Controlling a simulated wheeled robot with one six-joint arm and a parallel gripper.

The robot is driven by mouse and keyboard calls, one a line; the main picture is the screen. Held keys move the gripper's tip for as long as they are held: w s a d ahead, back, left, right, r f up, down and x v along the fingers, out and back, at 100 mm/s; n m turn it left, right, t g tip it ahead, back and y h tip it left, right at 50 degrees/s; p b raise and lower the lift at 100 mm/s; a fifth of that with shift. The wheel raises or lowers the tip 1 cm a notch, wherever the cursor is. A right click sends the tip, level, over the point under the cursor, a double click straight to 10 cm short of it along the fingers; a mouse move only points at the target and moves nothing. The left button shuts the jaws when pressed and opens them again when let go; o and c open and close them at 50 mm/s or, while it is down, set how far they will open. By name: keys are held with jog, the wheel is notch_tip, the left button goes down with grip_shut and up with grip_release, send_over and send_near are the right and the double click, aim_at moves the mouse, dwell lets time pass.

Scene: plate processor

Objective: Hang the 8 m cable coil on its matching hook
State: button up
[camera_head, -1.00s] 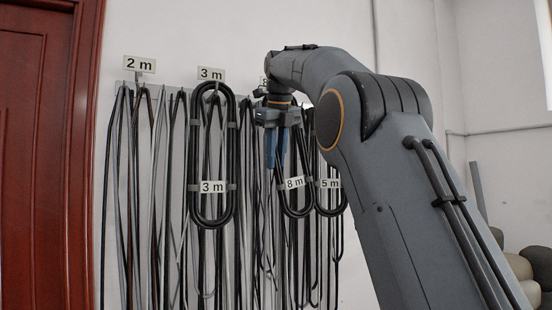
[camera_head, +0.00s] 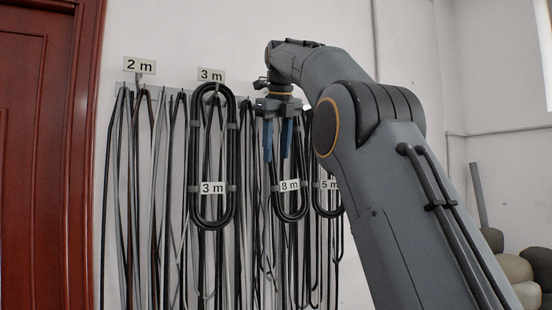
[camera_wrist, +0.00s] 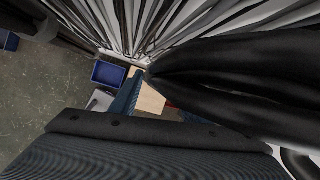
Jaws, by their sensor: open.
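The black 8 m cable coil (camera_head: 291,214) hangs upright at the rack, with its white 8 m label (camera_head: 290,186) facing me. My gripper (camera_head: 276,158) points down in front of its upper part, its two blue fingers apart. The coil's top and its hook are hidden behind my gripper and arm, so I cannot tell how it sits on the hook. In the wrist view, thick black cable strands (camera_wrist: 235,80) fill the right side, close to a blue finger (camera_wrist: 124,106). Whether the fingers touch the coil is unclear.
A 3 m coil (camera_head: 231,150) hangs to the left under its 3 m sign (camera_head: 211,75). A 5 m coil (camera_head: 328,212) hangs close on the right, partly behind my arm. Loose cables and a 2 m sign (camera_head: 139,65) are further left. A blue bin (camera_wrist: 108,74) stands below.

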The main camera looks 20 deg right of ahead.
jog(key=s+a+r+b, duration=0.1)
jog(key=s+r+b, duration=0.1)
jog(key=s+b, duration=0.5)
jog(key=s, duration=0.6)
jog(key=shift+a+b, duration=0.25)
jog(key=shift+b, duration=0.1)
